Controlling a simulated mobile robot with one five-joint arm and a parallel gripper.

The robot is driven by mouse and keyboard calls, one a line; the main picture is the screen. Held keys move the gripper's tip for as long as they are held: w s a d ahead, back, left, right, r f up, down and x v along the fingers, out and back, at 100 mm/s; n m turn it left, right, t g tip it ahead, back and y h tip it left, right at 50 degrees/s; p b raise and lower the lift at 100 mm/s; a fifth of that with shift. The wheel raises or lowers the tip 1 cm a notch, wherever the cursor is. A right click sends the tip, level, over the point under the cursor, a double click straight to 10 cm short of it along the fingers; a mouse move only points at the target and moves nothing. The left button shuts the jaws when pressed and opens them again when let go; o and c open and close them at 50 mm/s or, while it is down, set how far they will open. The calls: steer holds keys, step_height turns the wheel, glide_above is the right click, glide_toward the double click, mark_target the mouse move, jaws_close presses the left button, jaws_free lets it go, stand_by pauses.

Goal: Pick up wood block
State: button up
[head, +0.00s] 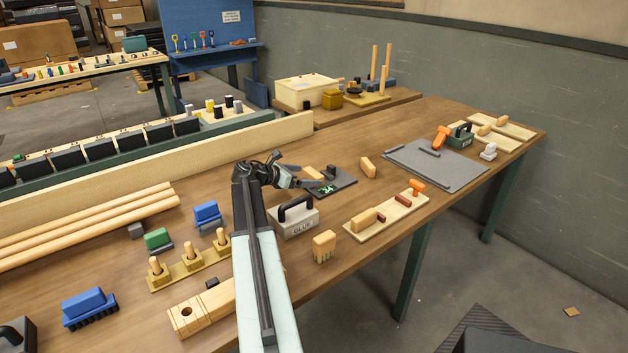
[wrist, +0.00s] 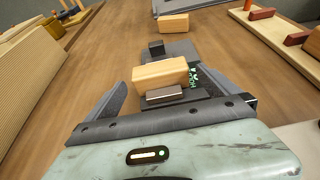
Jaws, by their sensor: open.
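A light wood block (wrist: 160,73) lies on a dark mat (head: 346,178) with green marks, between the two fingers of my gripper in the wrist view. In the head view this wood block (head: 312,172) shows just beyond my gripper (head: 312,183), partly hidden by it. My gripper is open and its fingers are either side of the block; I cannot tell whether they touch it. A second wood block (head: 368,167) stands on the bare table past the mat; it also shows in the wrist view (wrist: 173,25).
Small dark blocks (wrist: 156,48) lie on the mat near the wood block. A pale board (head: 386,216) with blocks lies to the right. A large grey mat (head: 440,168) lies farther along the table.

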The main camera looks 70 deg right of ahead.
mark_target(309, 175)
steer(key=b+x, duration=0.1)
steer(key=x, duration=0.3)
steer(key=shift+d, duration=0.15)
steer(key=shift+r, duration=0.15)
steer(key=c, duration=1.5)
step_height(309, 175, up, 10)
steer(key=p, duration=1)
steer(key=shift+r, duration=0.15)
steer(key=shift+s, duration=0.1)
